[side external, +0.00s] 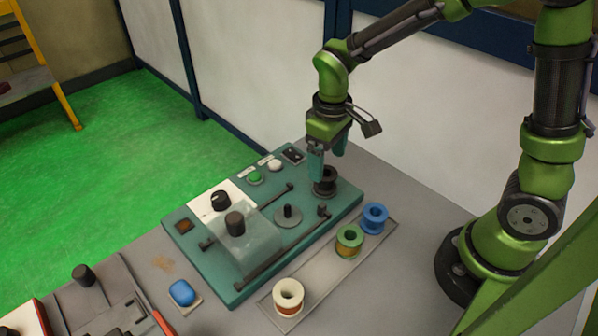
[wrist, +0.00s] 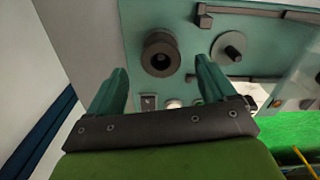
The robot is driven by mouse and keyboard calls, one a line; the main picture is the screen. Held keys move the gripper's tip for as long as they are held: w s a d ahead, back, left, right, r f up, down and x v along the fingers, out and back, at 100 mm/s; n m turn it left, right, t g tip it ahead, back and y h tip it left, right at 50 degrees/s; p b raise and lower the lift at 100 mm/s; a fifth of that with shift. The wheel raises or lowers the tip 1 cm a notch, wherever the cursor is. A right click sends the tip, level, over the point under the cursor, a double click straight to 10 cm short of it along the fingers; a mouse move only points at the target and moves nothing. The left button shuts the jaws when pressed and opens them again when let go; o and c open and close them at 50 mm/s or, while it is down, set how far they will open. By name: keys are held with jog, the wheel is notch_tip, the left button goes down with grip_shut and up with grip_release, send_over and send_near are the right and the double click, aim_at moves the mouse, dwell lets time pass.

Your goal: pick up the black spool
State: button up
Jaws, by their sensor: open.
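The black spool (side external: 325,183) stands upright on the right end of the teal machine panel in the side view. In the wrist view the black spool (wrist: 160,53) shows its round top with a centre hole, beyond the fingertips and roughly between their lines. My gripper (side external: 326,160) is over the spool, pointing down, with teal fingers apart. In the wrist view my gripper (wrist: 158,75) is open and nothing is between its fingers. One finger partly hides the spool in the side view. I cannot tell the exact height gap.
The teal machine (side external: 228,290) carries a dark peg on a disc (side external: 288,213), rails, a clear cover, knobs and buttons. A grey tray (side external: 318,277) in front holds blue (side external: 375,217), green (side external: 349,240) and white-orange (side external: 288,297) spools.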

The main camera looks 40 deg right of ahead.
aim_at(326, 177)
jog(key=shift+f, duration=2.95)
jog(key=c, duration=1.1)
